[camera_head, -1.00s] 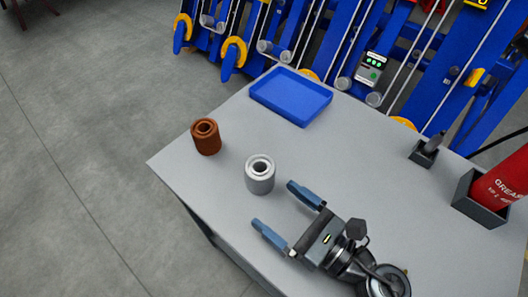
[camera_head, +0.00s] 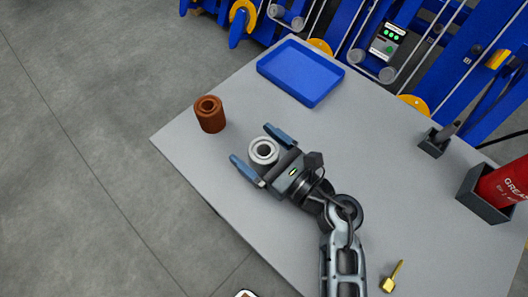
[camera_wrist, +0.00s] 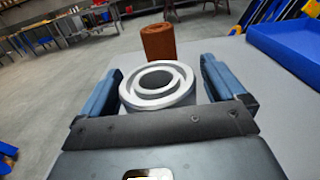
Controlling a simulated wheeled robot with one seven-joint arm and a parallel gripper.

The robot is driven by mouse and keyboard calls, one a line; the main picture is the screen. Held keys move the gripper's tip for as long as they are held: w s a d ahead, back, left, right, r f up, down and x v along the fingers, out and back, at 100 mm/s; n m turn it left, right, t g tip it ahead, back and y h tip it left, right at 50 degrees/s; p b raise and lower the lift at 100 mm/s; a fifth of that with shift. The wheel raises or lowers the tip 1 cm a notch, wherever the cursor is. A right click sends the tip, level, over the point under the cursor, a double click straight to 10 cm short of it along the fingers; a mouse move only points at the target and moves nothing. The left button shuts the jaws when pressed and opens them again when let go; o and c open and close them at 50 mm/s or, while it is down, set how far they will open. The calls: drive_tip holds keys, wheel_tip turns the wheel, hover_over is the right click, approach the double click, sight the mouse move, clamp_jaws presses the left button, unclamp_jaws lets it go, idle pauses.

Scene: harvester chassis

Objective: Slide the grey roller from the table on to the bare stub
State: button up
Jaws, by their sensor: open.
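The grey roller (camera_head: 264,152) stands upright on the table (camera_head: 330,125), its round bore facing up. My gripper (camera_head: 258,150) is open, with one blue finger on each side of the roller. In the wrist view the grey roller (camera_wrist: 158,86) sits between the two fingers (camera_wrist: 160,82), with a small gap visible at each side. Its lower front is hidden behind the gripper body. I cannot pick out the bare stub for sure among the blue machine's rollers and rods at the back.
A rusty brown roller (camera_head: 210,114) stands just beyond, to the left. A blue tray (camera_head: 300,72) lies at the table's back. A dark holder (camera_head: 434,146), a red grease canister (camera_head: 505,184) and a yellow-handled tool (camera_head: 392,277) are at the right. The blue machine (camera_head: 460,60) stands behind the table.

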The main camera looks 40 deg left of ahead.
drive_tip(key=shift+a, duration=0.1)
drive_tip(key=c, duration=1.5)
